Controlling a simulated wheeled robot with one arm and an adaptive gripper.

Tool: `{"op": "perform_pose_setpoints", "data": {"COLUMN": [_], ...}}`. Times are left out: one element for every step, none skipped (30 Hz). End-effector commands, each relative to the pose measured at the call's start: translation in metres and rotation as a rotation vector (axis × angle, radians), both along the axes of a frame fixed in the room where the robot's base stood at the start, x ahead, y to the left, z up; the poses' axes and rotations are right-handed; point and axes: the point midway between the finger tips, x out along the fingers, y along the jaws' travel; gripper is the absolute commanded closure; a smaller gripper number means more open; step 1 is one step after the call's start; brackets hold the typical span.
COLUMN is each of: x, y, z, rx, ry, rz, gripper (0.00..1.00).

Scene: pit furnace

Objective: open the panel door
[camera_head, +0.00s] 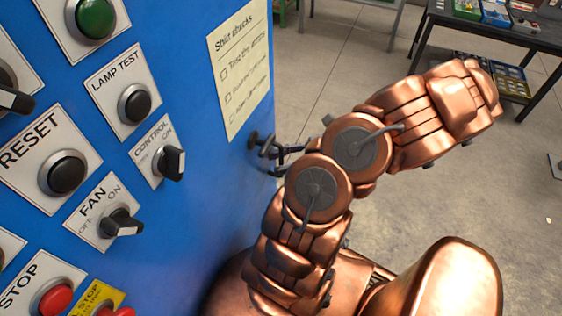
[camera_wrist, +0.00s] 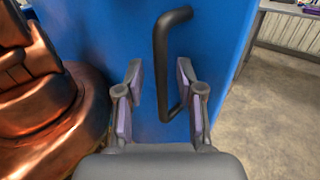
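The panel door (camera_head: 215,190) is a blue upright panel with buttons and switches, on the left in the head view. It also fills the middle of the wrist view as a plain blue face (camera_wrist: 110,35). A black bar handle (camera_wrist: 161,50) stands upright on it in the wrist view. My gripper (camera_wrist: 159,72) is open, with one finger on each side of the handle's lower part. I cannot tell whether either finger touches it. In the head view, my gripper (camera_head: 277,151) is small and dark beside the panel's right edge, partly hidden by my arm.
A paper checklist (camera_head: 240,65) is on the panel. Push buttons, such as the red stop button (camera_head: 52,298), and knobs, such as the fan switch (camera_head: 121,223), stick out from it. A dark table (camera_head: 490,30) with trays stands at the back right. The concrete floor between is clear.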

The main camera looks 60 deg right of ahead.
Motion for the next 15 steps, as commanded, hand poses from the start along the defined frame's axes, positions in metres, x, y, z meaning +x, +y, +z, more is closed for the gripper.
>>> {"op": "perform_pose_setpoints", "data": {"x": [0.000, 0.000, -0.001, -0.001, -0.002, -0.003, -0.005, -0.006, -0.008, -0.010, -0.011, -0.014, -0.017, -0.019, -0.022], "y": [0.000, -0.001, -0.001, -0.002, -0.003, -0.004, -0.006, -0.007, -0.009, -0.011, -0.013, -0.017, -0.020, -0.023, -0.027], "z": [0.000, 0.000, 0.000, 0.000, 0.000, 0.000, 0.000, 0.000, 0.000, 0.000, 0.000, 0.000, -0.001, -0.001, -0.001], "rx": [0.000, 0.000, 0.000, 0.000, 0.000, 0.000, 0.000, 0.001, 0.001, 0.001, 0.001, -0.001, -0.002, -0.003, -0.004], "ry": [0.000, 0.000, 0.000, 0.000, 0.000, 0.000, 0.000, -0.001, -0.001, -0.001, -0.001, 0.001, 0.002, 0.003, 0.002], "rz": [0.000, 0.000, -0.001, 0.000, -0.001, 0.000, 0.000, 0.000, 0.000, 0.000, 0.000, -0.001, -0.001, -0.002, -0.002], "gripper": [0.63, 0.63, 0.63, 0.63, 0.63, 0.63, 0.63, 0.63, 0.63, 0.63, 0.63, 0.63, 0.63, 0.63, 0.63]}}
